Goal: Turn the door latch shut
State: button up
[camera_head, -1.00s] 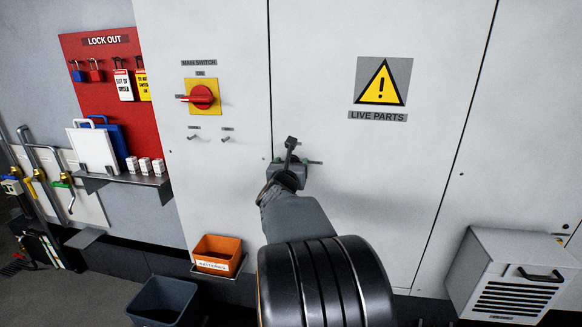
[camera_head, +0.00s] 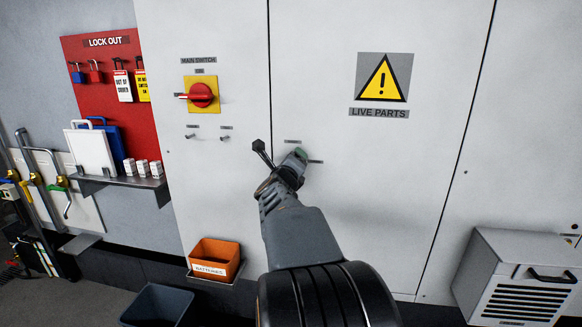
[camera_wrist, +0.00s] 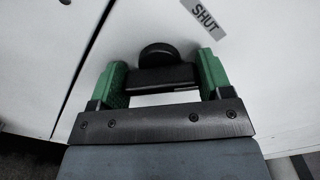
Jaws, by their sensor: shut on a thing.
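The door latch (camera_wrist: 158,54) is a black round hub with a dark bar, on the pale cabinet door (camera_head: 345,220) near the seam. In the wrist view my gripper (camera_wrist: 163,64) has its two green pads on either side of the bar, shut on it. A grey label reading SHUT (camera_wrist: 205,17) lies beyond the hub, up and to the right. In the head view my gripper (camera_head: 298,157) is at the door, tilted, and hides most of the latch. Two small labels show there, one above the gripper (camera_head: 293,141) and one to its right (camera_head: 316,162), too small to read.
A red main switch (camera_head: 202,95) on a yellow plate and two small pegs are to the left. A LIVE PARTS sign (camera_head: 382,79) is above right. An orange bin (camera_head: 214,260) and a dark bin (camera_head: 158,306) stand lower left. A vented box (camera_head: 518,279) juts out lower right.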

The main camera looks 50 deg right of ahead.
jog(key=n, duration=0.4)
jog(key=shift+n+p, duration=0.45)
jog(key=shift+n, duration=1.35)
jog(key=o, duration=0.9)
jog(key=v, duration=1.4)
jog(key=shift+w+p, duration=0.1)
jog(key=shift+p, duration=0.2)
jog(key=shift+n, duration=0.3)
